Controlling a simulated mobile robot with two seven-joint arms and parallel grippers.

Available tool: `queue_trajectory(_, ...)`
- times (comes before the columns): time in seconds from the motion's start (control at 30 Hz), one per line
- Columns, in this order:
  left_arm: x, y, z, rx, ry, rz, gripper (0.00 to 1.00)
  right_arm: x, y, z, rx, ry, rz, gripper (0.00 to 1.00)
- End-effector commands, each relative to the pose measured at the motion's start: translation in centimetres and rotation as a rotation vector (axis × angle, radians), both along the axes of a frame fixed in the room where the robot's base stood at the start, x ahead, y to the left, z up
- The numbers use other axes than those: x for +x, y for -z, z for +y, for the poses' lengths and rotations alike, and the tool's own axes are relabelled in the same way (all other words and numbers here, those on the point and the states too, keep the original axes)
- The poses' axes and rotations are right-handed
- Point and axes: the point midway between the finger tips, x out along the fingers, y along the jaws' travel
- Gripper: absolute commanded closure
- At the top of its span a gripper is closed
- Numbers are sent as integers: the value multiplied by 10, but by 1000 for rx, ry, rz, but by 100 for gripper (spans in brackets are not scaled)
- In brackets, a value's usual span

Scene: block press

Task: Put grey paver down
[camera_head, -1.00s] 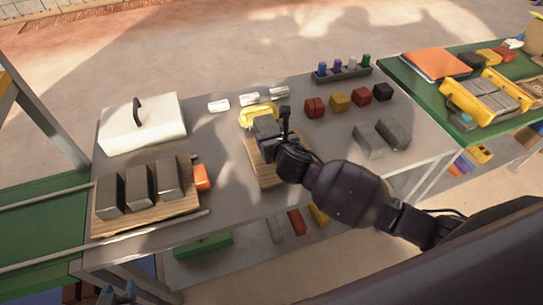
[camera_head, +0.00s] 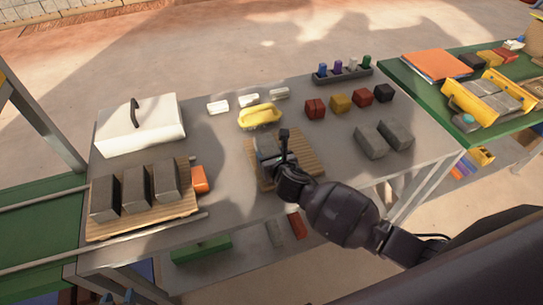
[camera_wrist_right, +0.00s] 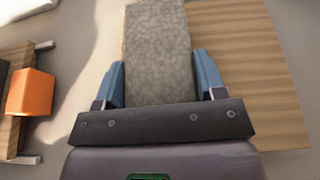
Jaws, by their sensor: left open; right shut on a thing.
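The grey paver (camera_head: 267,147) is between the fingers of my right gripper (camera_head: 279,160), over the left part of a slatted wooden board (camera_head: 305,160). In the right wrist view the paver (camera_wrist_right: 158,50) lies between the two blue fingers of the shut gripper (camera_wrist_right: 161,82), with the board (camera_wrist_right: 245,70) beneath, showing mostly to its right. I cannot tell whether the paver touches the board. My left gripper (camera_head: 118,297) is open and empty at the bottom left edge, only its tips showing.
Three grey pavers (camera_head: 135,189) stand on a left board beside an orange block (camera_head: 200,178). A yellow dish (camera_head: 259,116) sits just behind the middle board. Two grey blocks (camera_head: 371,140) lie to the right. A white lidded box (camera_head: 140,125) stands at the back left.

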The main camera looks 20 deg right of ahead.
Motion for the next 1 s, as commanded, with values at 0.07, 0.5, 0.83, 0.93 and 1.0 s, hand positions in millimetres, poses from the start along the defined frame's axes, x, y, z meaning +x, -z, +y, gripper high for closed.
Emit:
queue_trajectory(0.07, 0, 0, 0, 0, 0, 0, 57, 1, -3, 0, 1, -1, -5, 90)
queue_trajectory(0.5, -3, 1, 0, 1, -1, 4, 57, 0, 2, 0, 0, 0, 0, 11)
queue_trajectory(0.83, -2, -3, 0, 1, -1, 1, 57, -10, -4, -1, -1, -2, 0, 11)
queue_trajectory(0.93, -1, -8, 0, 0, -1, -1, 57, -24, -11, -2, -1, 0, 1, 11)
queue_trajectory(1.0, 0, -10, 0, 0, -1, -3, 57, -36, -16, -2, -1, -1, 0, 11)
